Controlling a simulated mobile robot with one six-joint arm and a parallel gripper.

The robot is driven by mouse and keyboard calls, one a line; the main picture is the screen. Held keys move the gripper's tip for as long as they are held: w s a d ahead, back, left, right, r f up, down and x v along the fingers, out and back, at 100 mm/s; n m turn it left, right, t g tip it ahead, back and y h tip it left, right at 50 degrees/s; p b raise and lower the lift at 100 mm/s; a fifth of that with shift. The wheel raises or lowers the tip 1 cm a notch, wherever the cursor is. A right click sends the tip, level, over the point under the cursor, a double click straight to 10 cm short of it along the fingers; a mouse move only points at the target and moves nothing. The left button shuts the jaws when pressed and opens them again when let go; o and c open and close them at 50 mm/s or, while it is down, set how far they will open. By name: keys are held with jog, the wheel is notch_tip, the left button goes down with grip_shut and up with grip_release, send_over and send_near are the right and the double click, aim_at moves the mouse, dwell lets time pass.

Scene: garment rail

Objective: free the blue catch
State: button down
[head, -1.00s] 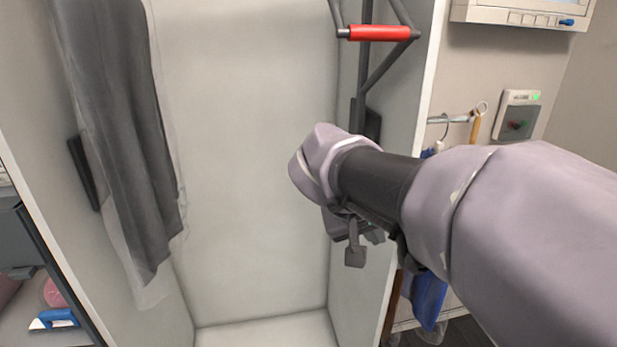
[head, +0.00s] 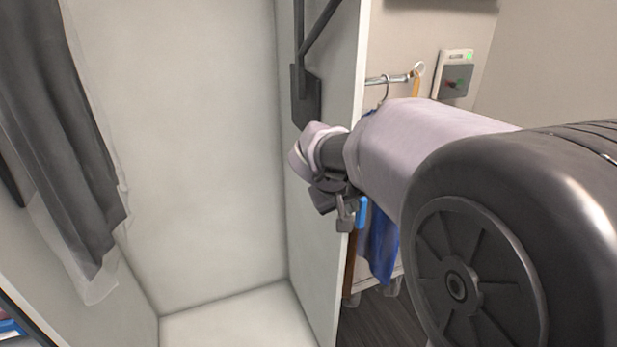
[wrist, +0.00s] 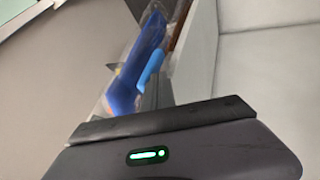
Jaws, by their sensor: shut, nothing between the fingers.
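A small bright blue piece (head: 361,212), which looks like the blue catch, shows at the front edge of the right cabinet wall. In the wrist view a light blue piece (wrist: 152,66) lies beside a darker blue cloth (wrist: 138,62). My gripper (head: 343,222) is shut and empty, pointing down in front of the cabinet wall's edge. In the head view it is just left of the blue piece and partly covers that area. I cannot tell whether they touch.
A dark garment (head: 50,140) in a clear cover hangs at the left inside the open white cabinet (head: 190,150). A blue garment (head: 382,245) hangs right of the cabinet wall, under a short rail (head: 385,79). A wall control box (head: 456,75) is behind.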

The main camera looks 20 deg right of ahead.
jog(key=shift+r+p, duration=0.1)
jog(key=shift+p, duration=0.2)
jog(key=shift+d+r+y+p, duration=0.1)
jog(key=shift+d+y+p, duration=0.15)
jog(key=shift+y+p, duration=0.25)
